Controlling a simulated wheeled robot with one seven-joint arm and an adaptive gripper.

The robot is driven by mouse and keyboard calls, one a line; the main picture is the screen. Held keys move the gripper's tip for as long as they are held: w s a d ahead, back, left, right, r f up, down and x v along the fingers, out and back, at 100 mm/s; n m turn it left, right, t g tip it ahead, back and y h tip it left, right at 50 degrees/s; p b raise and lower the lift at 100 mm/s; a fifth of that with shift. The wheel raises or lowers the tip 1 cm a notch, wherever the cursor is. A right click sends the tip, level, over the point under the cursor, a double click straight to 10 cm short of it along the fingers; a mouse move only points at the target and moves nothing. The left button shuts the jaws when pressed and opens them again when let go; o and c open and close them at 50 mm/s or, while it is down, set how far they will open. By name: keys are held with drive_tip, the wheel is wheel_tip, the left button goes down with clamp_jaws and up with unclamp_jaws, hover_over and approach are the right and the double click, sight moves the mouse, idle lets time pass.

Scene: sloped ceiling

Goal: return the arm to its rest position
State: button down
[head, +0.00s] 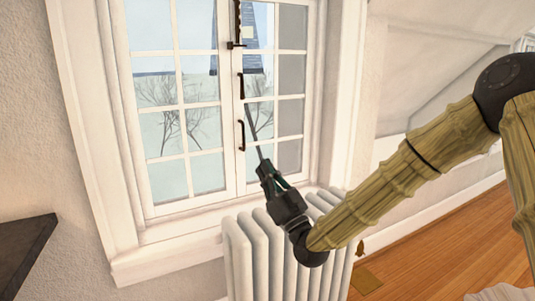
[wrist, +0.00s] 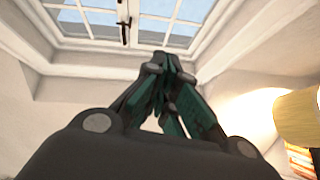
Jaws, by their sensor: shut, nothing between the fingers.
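My gripper (head: 265,166) is raised in front of the window and above the radiator in the head view. It points up toward the window panes. My arm (head: 400,180), with tan wood-like links, reaches in from the right and is bent down to the wrist. In the wrist view the dark green fingers of my gripper (wrist: 168,62) come together at their tips, shut with nothing held. A thin grey rod shows just above the fingertips in the head view; I cannot tell what it belongs to.
The white window (head: 205,110) has dark handles (head: 241,135). A white radiator (head: 262,262) stands below it, close under my wrist. A dark surface edge (head: 25,250) is at the lower left. Wooden floor (head: 450,240) shows at the right.

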drive_tip(key=s+d+f+m+g+h, duration=0.1)
drive_tip(key=s+f+m+g+h, duration=0.15)
drive_tip(key=f, duration=1.25)
drive_tip(key=s+d+f+m+g+h, duration=0.1)
drive_tip(key=s+d+f+g+h, duration=0.2)
drive_tip(key=f, duration=1.1)
drive_tip(key=s+d+f+m+g+h, duration=0.1)
drive_tip(key=s+d+f+g+h, duration=0.2)
drive_tip(key=s+f, duration=0.65)
drive_tip(key=s+d+f+m+g+h, duration=0.1)
drive_tip(key=s+d+f+g+h, duration=0.4)
drive_tip(key=f, duration=0.8)
drive_tip(key=s+d+f+m+g+h, duration=0.1)
drive_tip(key=s+d+f+g, duration=0.2)
drive_tip(key=s, duration=0.6)
drive_tip(key=s+d+f+g, duration=0.2)
drive_tip(key=s+d+f, duration=0.15)
drive_tip(key=s, duration=0.55)
drive_tip(key=s+d+f+m+g+h, duration=0.1)
drive_tip(key=s+d+f+g, duration=0.1)
drive_tip(key=s+d, duration=0.5)
wheel_tip(320, 180, up, 22)
drive_tip(key=s+a+p, duration=0.1)
drive_tip(key=a+p, duration=0.1)
drive_tip(key=p, duration=2)
drive_tip(key=shift+s+a+f, duration=0.25)
drive_tip(key=shift+s, duration=0.15)
